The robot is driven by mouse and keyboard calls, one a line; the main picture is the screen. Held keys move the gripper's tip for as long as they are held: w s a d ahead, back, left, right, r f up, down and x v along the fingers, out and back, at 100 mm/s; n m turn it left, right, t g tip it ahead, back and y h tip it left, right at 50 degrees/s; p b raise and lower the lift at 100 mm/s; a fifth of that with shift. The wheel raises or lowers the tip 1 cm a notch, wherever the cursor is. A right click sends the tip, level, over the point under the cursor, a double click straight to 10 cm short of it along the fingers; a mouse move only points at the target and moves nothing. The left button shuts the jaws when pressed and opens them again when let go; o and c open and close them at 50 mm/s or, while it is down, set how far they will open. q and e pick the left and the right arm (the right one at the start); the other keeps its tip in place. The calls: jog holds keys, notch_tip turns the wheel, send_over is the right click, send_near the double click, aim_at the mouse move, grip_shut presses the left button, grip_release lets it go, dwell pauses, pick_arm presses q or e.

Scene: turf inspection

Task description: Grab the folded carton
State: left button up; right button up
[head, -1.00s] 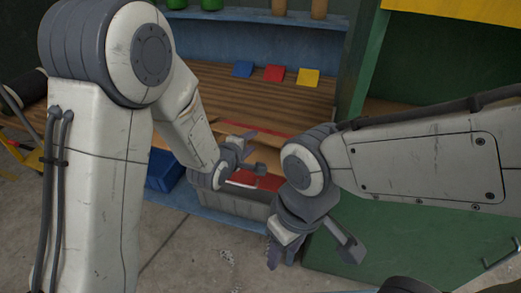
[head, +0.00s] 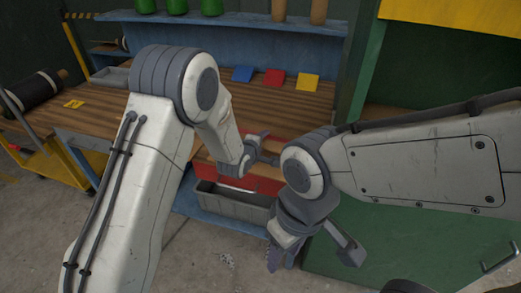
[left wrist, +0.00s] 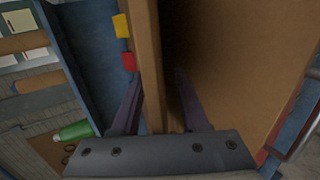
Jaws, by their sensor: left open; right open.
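My left gripper (head: 268,146) is open at the front edge of the wooden bench. In the left wrist view, its fingers (left wrist: 157,105) stand either side of a narrow brown strip and a dark gap. A broad flat brown face, likely the folded carton (left wrist: 240,70), lies just right of the gap there. In the head view a tan patch (head: 268,171) shows under the bench edge, partly hidden by my arms; I cannot tell whether it is the carton. No grip on it is visible. My right gripper (head: 312,258) is open, lower, before the green panel.
A grey bin (head: 232,203) sits on the blue lower shelf. Blue (head: 242,74), red (head: 274,77) and yellow (head: 307,82) cards are at the back of the bench (head: 290,108). A yellow cart (head: 62,163) stands at left. The concrete floor in front is open.

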pick_arm(q)
grip_shut()
dwell(1.3)
